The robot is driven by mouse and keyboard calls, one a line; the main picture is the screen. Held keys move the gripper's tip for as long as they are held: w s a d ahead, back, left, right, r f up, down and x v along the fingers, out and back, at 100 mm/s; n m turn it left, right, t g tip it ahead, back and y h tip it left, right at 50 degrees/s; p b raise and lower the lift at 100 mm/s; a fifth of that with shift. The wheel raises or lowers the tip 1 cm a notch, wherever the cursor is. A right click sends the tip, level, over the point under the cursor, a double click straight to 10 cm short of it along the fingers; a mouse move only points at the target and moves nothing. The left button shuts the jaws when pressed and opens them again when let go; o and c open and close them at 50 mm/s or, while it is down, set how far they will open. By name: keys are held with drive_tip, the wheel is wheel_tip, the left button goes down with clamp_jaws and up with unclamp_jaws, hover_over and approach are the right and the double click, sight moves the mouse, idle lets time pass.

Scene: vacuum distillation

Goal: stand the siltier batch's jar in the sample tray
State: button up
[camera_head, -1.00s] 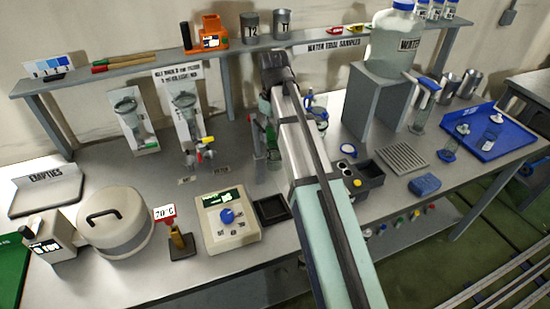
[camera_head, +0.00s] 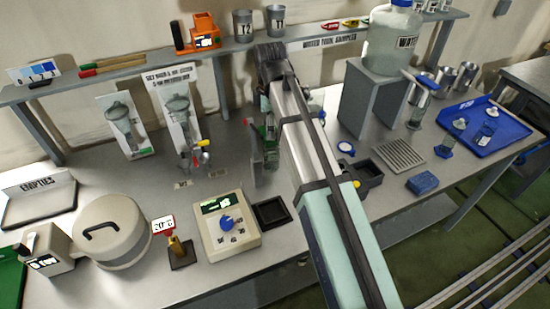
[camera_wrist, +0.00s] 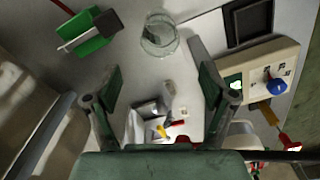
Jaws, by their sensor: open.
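My gripper (camera_wrist: 160,88) is open and empty in the wrist view, its two dark green fingers wide apart. A clear glass jar (camera_wrist: 159,35) stands on the bench beyond the fingertips, apart from them; its contents are too faint to judge. In the head view my arm partly hides the area around my gripper. Two glass cones, the left one (camera_head: 118,118) and the right one (camera_head: 178,108), are mounted on white boards at the back.
A control box (camera_head: 226,225) with a blue knob and a black square pad (camera_head: 270,212) stand at the front middle. A round lidded pot (camera_head: 110,235) is at left. A grey block (camera_head: 370,105) carries a large water bottle (camera_head: 393,42). A green-and-black object (camera_wrist: 90,38) stands near the jar.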

sight(271, 156)
wheel_tip(271, 156, down, 14)
drive_tip(key=p, duration=0.2)
drive_tip(key=shift+r+p, duration=0.1)
drive_tip(key=shift+p, duration=0.2)
idle(0.3)
drive_tip(key=c, duration=1.4)
drive_tip(key=shift+r, duration=0.15)
